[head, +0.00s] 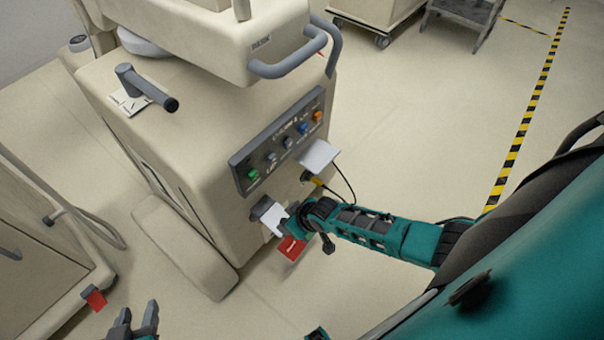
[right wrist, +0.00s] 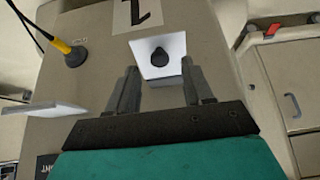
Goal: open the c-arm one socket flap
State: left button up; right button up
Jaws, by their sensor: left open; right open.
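The beige c-arm cart (head: 200,190) stands left of centre in the head view. Low on its face is a white flap (right wrist: 150,45) with a dark knob-like part, beside a label reading 1 (right wrist: 137,12). The flap looks shut over its socket, though its edges are hard to judge. My right gripper (right wrist: 159,72) is open and empty, its fingers pointing at the flap from either side; contact is not clear. In the head view, the right gripper (head: 276,218) partly hides the flap. My left gripper (head: 134,322) is open and empty at the bottom edge, away from the cart.
A yellow plug (head: 317,181) with a black cable sits beside the flap, under a raised white flap (head: 318,155). Above are a button panel (head: 280,140) and grey handle (head: 290,65). A red tag (head: 292,247) hangs below.

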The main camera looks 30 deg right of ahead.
jog(key=p+v, duration=0.4)
jog(key=v, duration=0.6)
jog(key=shift+r, duration=0.2)
jog(key=shift+s, duration=0.1)
